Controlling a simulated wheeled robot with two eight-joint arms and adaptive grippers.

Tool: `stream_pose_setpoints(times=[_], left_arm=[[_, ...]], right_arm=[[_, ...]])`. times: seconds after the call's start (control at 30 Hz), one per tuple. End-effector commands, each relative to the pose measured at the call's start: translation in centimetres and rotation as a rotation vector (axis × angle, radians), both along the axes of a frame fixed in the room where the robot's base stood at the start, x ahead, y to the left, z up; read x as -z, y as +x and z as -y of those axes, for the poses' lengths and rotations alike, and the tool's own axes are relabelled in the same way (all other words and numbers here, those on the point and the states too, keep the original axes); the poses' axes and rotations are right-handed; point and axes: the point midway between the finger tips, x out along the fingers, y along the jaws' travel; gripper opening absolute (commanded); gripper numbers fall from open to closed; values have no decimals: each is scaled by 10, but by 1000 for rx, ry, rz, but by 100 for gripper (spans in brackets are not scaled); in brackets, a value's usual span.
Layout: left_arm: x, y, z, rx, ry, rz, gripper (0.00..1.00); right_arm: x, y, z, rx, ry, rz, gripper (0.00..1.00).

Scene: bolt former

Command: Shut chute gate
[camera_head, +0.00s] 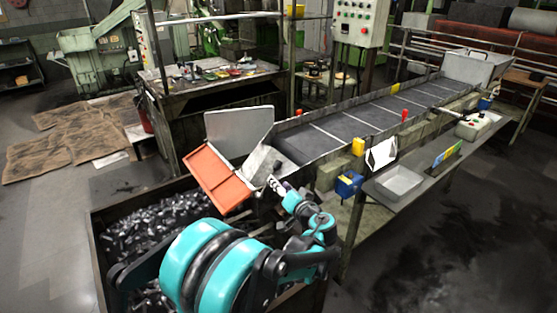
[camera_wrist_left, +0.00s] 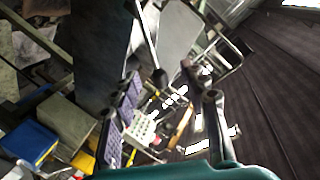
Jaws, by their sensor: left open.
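The orange chute panel (camera_head: 217,178), which looks like the gate, sits tilted at the lower end of the conveyor, over the bin of dark metal parts. A grey upright plate (camera_head: 240,132) stands behind it. My left arm reaches up from the bottom of the head view. My left gripper (camera_head: 279,186) is open, just right of the orange panel, near the chute's lower end. I cannot tell whether it touches the chute. In the left wrist view the purple finger pads (camera_wrist_left: 120,118) show, with nothing clearly between them. My right gripper is out of view.
The bin (camera_head: 97,240) lies below the chute. The conveyor (camera_head: 345,129) runs to the back right. A side shelf with a grey tray (camera_head: 399,182) and a blue box (camera_head: 349,185) stand to the right. A cluttered workbench (camera_head: 215,85) is behind. Open floor lies at front right.

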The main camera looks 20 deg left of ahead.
Motion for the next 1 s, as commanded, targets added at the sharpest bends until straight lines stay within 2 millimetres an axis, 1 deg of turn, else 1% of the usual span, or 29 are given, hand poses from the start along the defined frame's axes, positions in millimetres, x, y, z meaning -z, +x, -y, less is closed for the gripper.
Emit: stream_pose_setpoints(times=[0.03,0.1,0.27,0.37,0.6,0.7,0.83,1.0], left_arm=[[-3,11,4,1,35,30,44],[-5,21,8,2,75,67,44],[-7,33,11,4,120,112,44],[-6,40,4,2,125,116,44],[-5,66,-26,1,125,116,44],[-5,76,-36,4,124,116,44],[-6,82,-44,3,124,114,44],[-7,84,-45,5,124,114,44]], right_arm=[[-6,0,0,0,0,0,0],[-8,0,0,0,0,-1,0],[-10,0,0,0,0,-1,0],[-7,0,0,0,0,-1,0],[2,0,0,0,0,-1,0],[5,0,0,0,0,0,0],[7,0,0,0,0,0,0],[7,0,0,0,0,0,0]])
